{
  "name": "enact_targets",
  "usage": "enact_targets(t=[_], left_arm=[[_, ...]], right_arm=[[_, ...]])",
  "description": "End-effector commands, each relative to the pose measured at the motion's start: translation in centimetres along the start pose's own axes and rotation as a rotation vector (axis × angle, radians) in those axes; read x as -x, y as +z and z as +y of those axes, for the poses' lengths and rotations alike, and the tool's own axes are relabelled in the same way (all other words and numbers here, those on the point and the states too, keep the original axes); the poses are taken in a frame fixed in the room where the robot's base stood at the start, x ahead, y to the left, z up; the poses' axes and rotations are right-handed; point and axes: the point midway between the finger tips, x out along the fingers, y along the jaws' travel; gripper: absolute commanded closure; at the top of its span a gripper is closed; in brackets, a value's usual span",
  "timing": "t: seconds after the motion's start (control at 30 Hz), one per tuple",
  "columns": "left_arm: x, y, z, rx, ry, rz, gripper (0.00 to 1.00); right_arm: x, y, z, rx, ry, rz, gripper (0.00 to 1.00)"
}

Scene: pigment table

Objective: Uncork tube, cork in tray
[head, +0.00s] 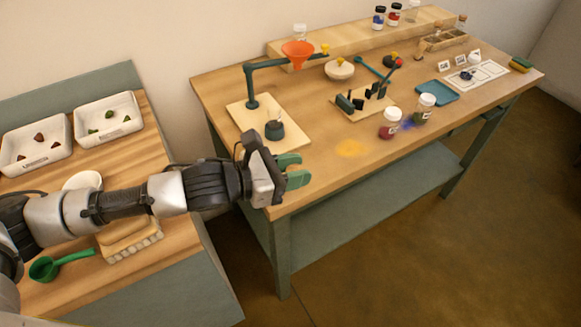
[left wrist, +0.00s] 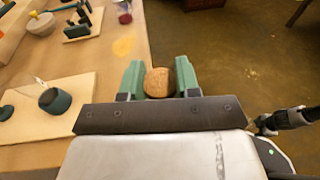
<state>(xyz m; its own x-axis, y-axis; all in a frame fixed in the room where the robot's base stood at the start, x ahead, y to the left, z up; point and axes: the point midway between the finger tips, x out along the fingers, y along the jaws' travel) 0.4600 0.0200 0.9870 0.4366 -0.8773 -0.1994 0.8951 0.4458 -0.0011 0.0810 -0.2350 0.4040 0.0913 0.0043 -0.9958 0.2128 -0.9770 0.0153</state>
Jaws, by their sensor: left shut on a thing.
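My left gripper (head: 295,172) is just off the near left edge of the pigment table. In the left wrist view its green fingers (left wrist: 159,80) are shut on a brown cork (left wrist: 159,83), held over the floor. I cannot make out the cork in the head view. A clear, glassy tube (head: 275,115) appears to stand in a dark teal holder (head: 275,132) on a pale board; its mouth is too small to judge. A blue tray (head: 437,93) lies at the right of the table.
An orange funnel (head: 298,50) on a teal stand rises behind the holder. A clamp stand (head: 362,104), jars (head: 390,124) and a lidded bowl (head: 339,69) stand between the holder and the blue tray. A side bench (head: 165,110) with white trays is at left.

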Motion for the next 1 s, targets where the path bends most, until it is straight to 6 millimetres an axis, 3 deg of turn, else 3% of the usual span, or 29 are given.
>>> enact_targets(t=[1.0], left_arm=[[3.1, -0.6, 0.5, -0.079, -0.384, 0.002, 0.97]], right_arm=[[0.0, 0.0, 0.1, 0.000, 0.001, -0.001, 0.36]])
